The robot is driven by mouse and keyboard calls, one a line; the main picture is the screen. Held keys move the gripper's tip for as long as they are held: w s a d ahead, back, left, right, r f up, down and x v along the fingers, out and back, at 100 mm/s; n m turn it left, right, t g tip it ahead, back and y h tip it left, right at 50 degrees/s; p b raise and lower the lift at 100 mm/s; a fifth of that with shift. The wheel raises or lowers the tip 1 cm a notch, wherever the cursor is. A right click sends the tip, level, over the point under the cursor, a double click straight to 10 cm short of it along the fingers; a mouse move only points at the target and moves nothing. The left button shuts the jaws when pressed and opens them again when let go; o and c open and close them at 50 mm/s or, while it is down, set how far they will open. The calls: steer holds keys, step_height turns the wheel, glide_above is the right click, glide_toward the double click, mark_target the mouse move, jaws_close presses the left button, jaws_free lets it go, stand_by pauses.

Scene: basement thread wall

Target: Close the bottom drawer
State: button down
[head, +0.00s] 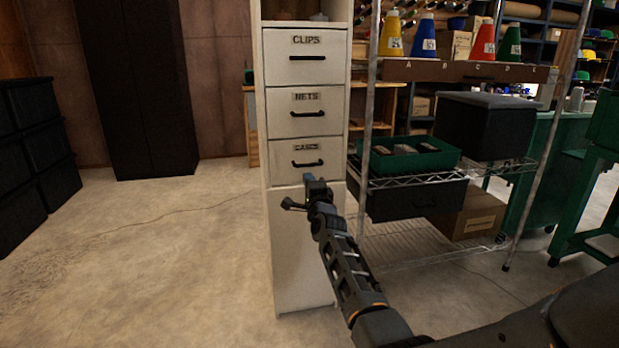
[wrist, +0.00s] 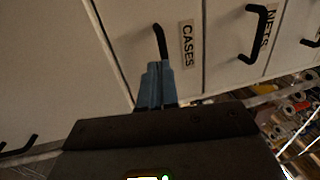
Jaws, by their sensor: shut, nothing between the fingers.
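A tall off-white cabinet has three labelled drawers in the head view. The lowest of them, the CASES drawer (head: 280,160), has a black bar handle (head: 307,163). Its front looks about level with the drawers above, though I cannot tell whether a small gap remains. My gripper (head: 309,179) is shut and empty just below that handle. In the wrist view the shut blue-grey fingertips (wrist: 157,66) are close to the end of the CASES handle (wrist: 160,41); contact is unclear. My gripper and arm hide part of the plain panel (head: 300,265) below.
The CLIPS drawer (head: 280,57) and NETS drawer (head: 280,112) above look closed. A wire shelf (head: 400,250) with a green tray (head: 440,158) and boxes stands close on the right. Open concrete floor (head: 150,260) lies to the left.

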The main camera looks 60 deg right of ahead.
steer(key=p+v, duration=0.2)
steer(key=v, duration=0.7)
steer(key=shift+s+a+p, duration=0.2)
steer(key=shift+a+p, duration=0.05)
steer(key=shift+p, duration=0.15)
steer(key=shift+f, duration=0.2)
steer(key=s+a+f+n+t+y, duration=0.1)
steer(key=s+a+f+n+y, duration=0.3)
steer(key=a, duration=0.7)
steer(key=s+a+f+n+t+y, duration=0.1)
steer(key=s+a+f+n, duration=0.4)
steer(key=a, duration=0.6)
steer(key=s+a+r+n+y, duration=0.3)
steer(key=s+a+n+y, duration=0.3)
steer(key=s+a+n, duration=0.75)
steer(key=s+a+r+n+y, duration=0.45)
steer(key=s+a+r, duration=0.35)
steer(key=s+a, duration=0.3)
step_height(320, 180, up, 20)
steer(key=p, duration=2)
steer(key=shift+r+n, duration=0.15)
steer(key=shift+n, duration=0.15)
